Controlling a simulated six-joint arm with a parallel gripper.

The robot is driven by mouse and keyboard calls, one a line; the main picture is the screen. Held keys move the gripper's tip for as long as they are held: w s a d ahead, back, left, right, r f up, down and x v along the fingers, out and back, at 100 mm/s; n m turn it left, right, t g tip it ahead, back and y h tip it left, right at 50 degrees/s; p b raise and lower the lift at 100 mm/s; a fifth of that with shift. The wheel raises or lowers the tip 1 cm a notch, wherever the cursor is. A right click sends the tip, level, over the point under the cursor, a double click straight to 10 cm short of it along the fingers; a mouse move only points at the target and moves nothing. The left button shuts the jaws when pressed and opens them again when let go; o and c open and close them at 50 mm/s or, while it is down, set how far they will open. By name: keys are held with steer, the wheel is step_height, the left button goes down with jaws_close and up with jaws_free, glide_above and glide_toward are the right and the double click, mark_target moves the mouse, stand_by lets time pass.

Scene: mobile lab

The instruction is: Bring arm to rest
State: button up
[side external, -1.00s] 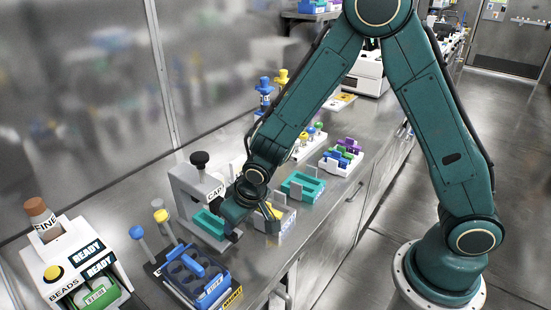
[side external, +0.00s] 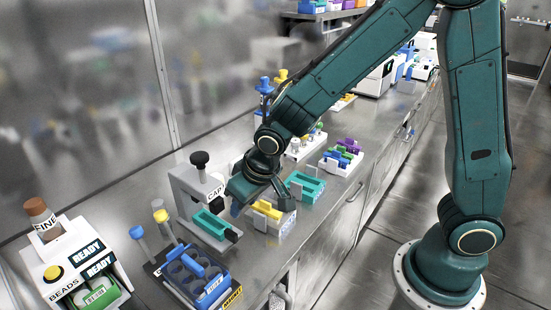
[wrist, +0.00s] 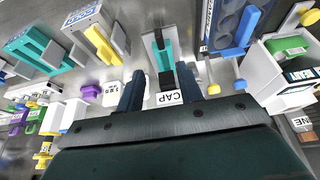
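My teal arm reaches over the steel bench from the right. My gripper (side external: 238,204) hangs above the bench beside the grey CAP press (side external: 192,187), tilted downward. In the wrist view the two dark fingers of my gripper (wrist: 161,80) stand apart with nothing held between them. The CAP press (wrist: 167,97) shows beyond them, with a teal piece (wrist: 165,58) on it. In the side view that teal piece (side external: 211,223) lies at the foot of the press, clear of the gripper.
A grey holder with a yellow piece (side external: 267,209) and a teal tray (side external: 305,185) stand close right of the gripper. A blue rack (side external: 198,277) and the BEADS station (side external: 75,265) stand at the lower left. The floor (side external: 365,220) between bench and base looks clear.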

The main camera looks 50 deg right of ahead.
steer(key=s+d+r, duration=0.7)
steer(key=s+r, duration=0.1)
steer(key=r, duration=0.3)
steer(key=s+d+r, duration=0.2)
steer(key=s, duration=0.4)
steer(key=s+d+r+t, duration=0.1)
steer(key=s+d+r, duration=0.1)
steer(key=s, duration=0.5)
steer(key=shift+d+r, duration=0.25)
steer(key=shift+r, duration=0.4)
